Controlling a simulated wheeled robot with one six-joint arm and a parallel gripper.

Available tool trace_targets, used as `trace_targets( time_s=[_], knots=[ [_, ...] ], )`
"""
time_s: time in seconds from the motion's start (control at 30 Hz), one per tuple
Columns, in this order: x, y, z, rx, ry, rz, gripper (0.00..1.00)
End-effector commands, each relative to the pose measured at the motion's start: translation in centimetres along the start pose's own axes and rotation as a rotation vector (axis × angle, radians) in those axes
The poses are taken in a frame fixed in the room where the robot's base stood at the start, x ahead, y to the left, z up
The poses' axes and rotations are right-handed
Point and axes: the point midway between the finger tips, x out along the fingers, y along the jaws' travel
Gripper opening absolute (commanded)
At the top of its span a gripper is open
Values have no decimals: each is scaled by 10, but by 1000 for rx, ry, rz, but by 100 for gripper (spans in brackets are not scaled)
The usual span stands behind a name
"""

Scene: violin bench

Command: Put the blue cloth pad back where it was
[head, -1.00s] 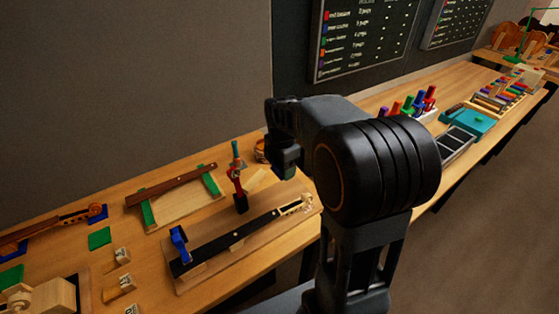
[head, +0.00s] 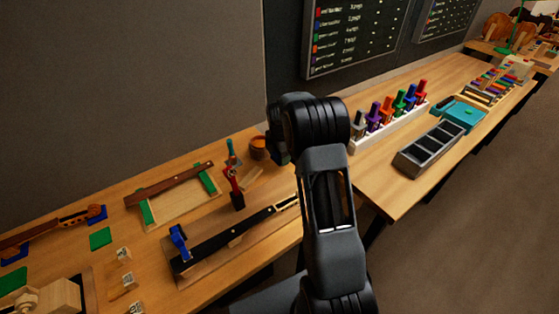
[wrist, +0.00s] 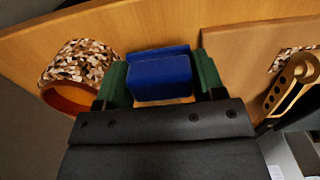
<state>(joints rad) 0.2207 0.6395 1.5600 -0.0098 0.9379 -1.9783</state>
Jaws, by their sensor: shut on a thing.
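The blue cloth pad (wrist: 162,76) is between the green fingers of my gripper (wrist: 162,82) in the wrist view. My gripper is shut on it, and wood bench top shows behind it. A speckled round pot (wrist: 78,68) is to its left and a wooden board (wrist: 245,50) to its right. Another blue pad (head: 97,214) lies under a violin neck at the far left.
The pot shows orange (head: 258,147) in the head view. A red-handled tool (head: 235,190) stands nearby. Racked coloured tools (head: 390,112) and a grey tray (head: 430,148) are to the right.

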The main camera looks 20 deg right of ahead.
Motion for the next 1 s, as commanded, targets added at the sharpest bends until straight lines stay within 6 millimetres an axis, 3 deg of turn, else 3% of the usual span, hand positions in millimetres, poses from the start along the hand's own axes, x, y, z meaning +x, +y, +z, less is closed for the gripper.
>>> trace_targets(
  time_s=[0.3,0.67,0.7,0.8,1.0],
  knots=[
    [32,1,1,0,1,-2,41],
    [37,2,1,0,0,-1,41],
    [36,2,1,0,0,0,66],
    [36,2,1,0,0,0,73],
    [35,2,1,0,0,0,73]
  ],
)
